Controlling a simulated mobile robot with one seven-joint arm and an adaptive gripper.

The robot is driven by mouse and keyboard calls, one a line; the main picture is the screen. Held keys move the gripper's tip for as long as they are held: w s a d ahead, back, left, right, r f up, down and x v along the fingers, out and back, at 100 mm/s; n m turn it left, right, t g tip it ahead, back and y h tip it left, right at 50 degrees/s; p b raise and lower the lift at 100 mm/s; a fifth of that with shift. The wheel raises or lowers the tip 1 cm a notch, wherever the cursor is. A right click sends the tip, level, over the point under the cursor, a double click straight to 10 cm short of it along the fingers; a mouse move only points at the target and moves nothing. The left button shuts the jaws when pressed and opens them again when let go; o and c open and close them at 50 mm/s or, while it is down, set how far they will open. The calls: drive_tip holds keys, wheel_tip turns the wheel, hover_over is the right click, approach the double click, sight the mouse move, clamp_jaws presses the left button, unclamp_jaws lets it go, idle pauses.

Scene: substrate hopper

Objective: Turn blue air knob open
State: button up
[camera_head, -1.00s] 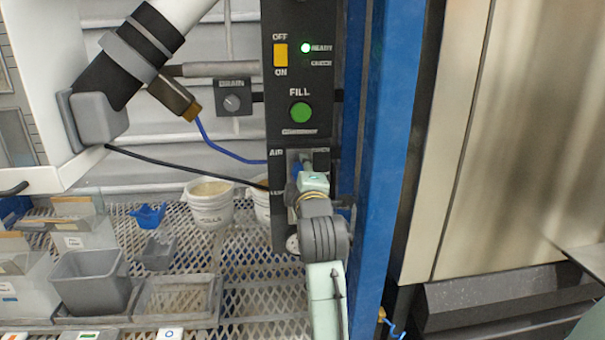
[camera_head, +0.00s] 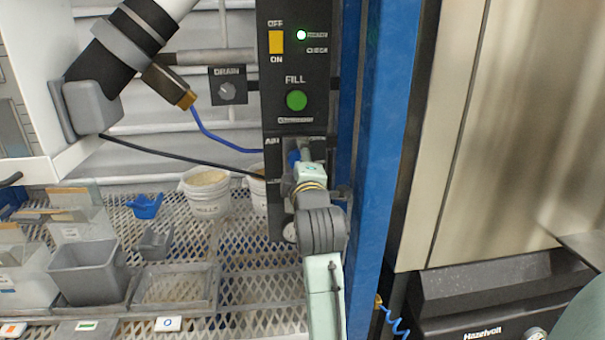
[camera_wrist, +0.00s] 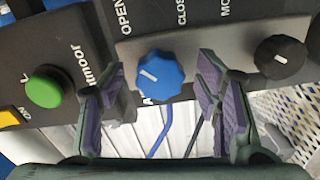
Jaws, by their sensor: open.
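The blue air knob (camera_wrist: 160,77) sits on a grey plate of the black control panel in the wrist view. Its white pointer line is tilted toward the left of that picture. OPEN and CLOSE lettering shows above it, partly cut off. My gripper (camera_wrist: 165,100) is open, with one finger on each side of the knob and gaps showing on both sides. In the head view a bit of the blue knob (camera_head: 293,157) shows beside my gripper (camera_head: 298,165), which hides most of that part of the panel.
A black knob (camera_wrist: 280,57) and the green FILL button (camera_head: 297,101) flank the blue knob. A yellow switch (camera_head: 276,42) and a DRAIN knob (camera_head: 227,91) are higher up. A blue post (camera_head: 378,150) stands close on the right. White buckets (camera_head: 207,192) stand below left.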

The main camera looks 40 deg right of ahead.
drive_tip(key=v, duration=1.1)
drive_tip(key=shift+w+a, duration=0.1)
